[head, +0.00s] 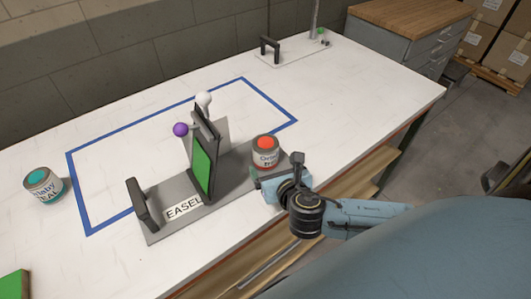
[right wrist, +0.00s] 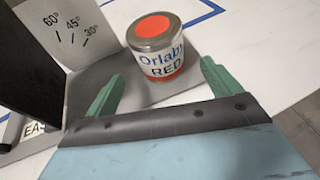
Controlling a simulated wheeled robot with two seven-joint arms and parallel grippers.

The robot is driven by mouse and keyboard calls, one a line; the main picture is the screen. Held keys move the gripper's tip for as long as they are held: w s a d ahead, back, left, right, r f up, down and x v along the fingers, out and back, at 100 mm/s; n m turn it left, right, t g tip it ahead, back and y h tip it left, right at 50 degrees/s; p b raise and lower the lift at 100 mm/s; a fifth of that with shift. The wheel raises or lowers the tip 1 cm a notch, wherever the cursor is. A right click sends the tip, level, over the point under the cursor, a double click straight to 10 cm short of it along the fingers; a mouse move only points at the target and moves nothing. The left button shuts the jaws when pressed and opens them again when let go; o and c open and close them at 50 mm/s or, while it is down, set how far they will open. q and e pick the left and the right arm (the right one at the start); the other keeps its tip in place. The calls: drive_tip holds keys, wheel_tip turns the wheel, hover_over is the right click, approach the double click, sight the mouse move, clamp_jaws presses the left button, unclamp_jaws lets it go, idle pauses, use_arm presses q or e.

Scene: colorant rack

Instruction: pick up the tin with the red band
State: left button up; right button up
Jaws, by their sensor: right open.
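The tin with the red band (head: 265,152) has a red top and stands upright on the grey easel base, at its right end. In the right wrist view the tin (right wrist: 157,62) reads "Orlab RED" and stands just ahead of the jaws, between the lines of the two green fingers. My right gripper (head: 267,177) is open and empty, low at the near side of the tin. Its fingers show in the right wrist view (right wrist: 161,78), one to each side of the tin's lower part. Contact cannot be told. My left gripper is out of view.
The easel base (head: 160,228) carries a dark upright with a green panel (head: 203,168) left of the tin, and a handle. A teal-topped tin (head: 42,185) stands at the far left. A blue outline marks the white table, mostly clear behind.

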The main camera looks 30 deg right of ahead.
drive_tip(key=b+x, duration=0.1)
drive_tip(key=x, duration=0.7)
drive_tip(key=shift+d, duration=0.1)
drive_tip(key=shift+s, duration=0.1)
drive_tip(key=c, duration=1.2)
